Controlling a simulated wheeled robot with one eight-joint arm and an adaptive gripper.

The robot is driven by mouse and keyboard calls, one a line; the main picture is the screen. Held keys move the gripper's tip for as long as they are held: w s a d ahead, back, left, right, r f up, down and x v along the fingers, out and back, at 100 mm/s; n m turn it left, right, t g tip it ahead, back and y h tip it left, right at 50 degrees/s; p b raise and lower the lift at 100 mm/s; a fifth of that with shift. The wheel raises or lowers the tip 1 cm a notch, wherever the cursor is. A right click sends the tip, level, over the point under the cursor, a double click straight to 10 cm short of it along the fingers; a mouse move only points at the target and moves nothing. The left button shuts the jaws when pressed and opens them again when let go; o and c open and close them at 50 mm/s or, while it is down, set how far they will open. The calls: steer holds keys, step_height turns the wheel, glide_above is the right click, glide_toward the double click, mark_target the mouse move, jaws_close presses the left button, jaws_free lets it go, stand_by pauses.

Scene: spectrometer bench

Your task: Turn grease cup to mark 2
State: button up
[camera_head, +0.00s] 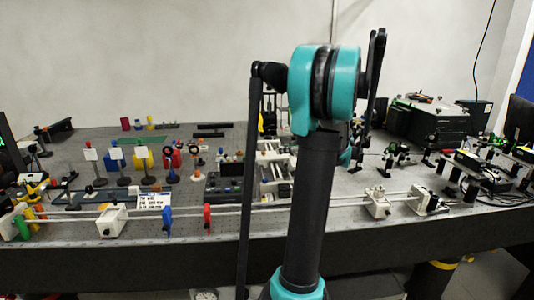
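I cannot make out a grease cup or its marks for certain. On the bench's front edge a long rail (262,206) carries a blue disc (167,221), a red disc (207,217) and a green disc (22,227). My teal and black arm rises through the middle of the view and hides part of the bench. My gripper cannot be made out; the arm may hide it.
White blocks sit on the rail at left (111,222) and right (377,205). Posts with white cards and coloured parts stand at the left. A black box (428,122) and cables are at the right. The grey bench top (325,207) has bare patches.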

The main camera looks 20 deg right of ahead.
mark_target(268, 157)
steer(key=x, duration=1)
steer(key=shift+w+f, duration=0.1)
steer(key=shift+w, duration=0.1)
steer(key=shift+c, duration=0.4)
jaws_close()
